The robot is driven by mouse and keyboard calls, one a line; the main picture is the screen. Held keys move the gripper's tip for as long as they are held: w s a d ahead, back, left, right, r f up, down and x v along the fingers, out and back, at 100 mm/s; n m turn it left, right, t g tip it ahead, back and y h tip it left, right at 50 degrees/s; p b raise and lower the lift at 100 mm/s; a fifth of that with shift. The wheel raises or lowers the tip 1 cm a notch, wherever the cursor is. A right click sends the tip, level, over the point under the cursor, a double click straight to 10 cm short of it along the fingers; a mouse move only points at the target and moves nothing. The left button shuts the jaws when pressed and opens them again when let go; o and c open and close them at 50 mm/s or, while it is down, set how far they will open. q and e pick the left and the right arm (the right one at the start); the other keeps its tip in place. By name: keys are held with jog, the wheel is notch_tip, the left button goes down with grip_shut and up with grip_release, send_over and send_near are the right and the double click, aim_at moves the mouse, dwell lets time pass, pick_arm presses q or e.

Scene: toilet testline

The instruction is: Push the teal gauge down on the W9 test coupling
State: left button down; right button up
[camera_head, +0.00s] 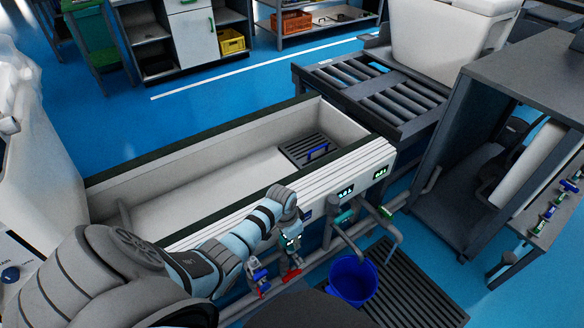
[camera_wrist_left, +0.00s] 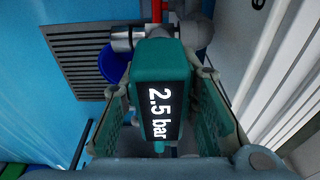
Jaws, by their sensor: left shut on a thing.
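The teal gauge (camera_wrist_left: 158,70) fills the middle of the left wrist view, with a dark display reading "2.5 bar". The fingers of my left gripper (camera_wrist_left: 162,92) lie along both sides of it and are shut on it. Just beyond the gauge is a grey metal coupling (camera_wrist_left: 122,40) on the pipework; the gauge hides the joint, so I cannot tell how far it is seated. In the head view my left gripper (camera_head: 289,238) is at the pipes in front of the white trough, and the gauge is mostly hidden there. My right gripper is not in view.
The white trough (camera_head: 200,200) stands close behind the gripper. A blue bucket (camera_head: 352,282) stands on a floor grate (camera_head: 415,290) to the right. Red valve handles (camera_head: 291,275) and a blue-handled fitting (camera_head: 257,273) sit near the gripper. A grey cabinet (camera_head: 490,110) stands at right.

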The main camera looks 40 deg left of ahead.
pick_arm(q)
jog(key=c, duration=1.2)
grip_release()
jog(key=r, duration=0.4)
jog(key=s+r, duration=0.1)
jog(key=r, duration=0.6)
jog(key=shift+s+a+r, duration=0.2)
jog(key=shift+s+r, duration=0.15)
jog(key=shift+r, duration=0.05)
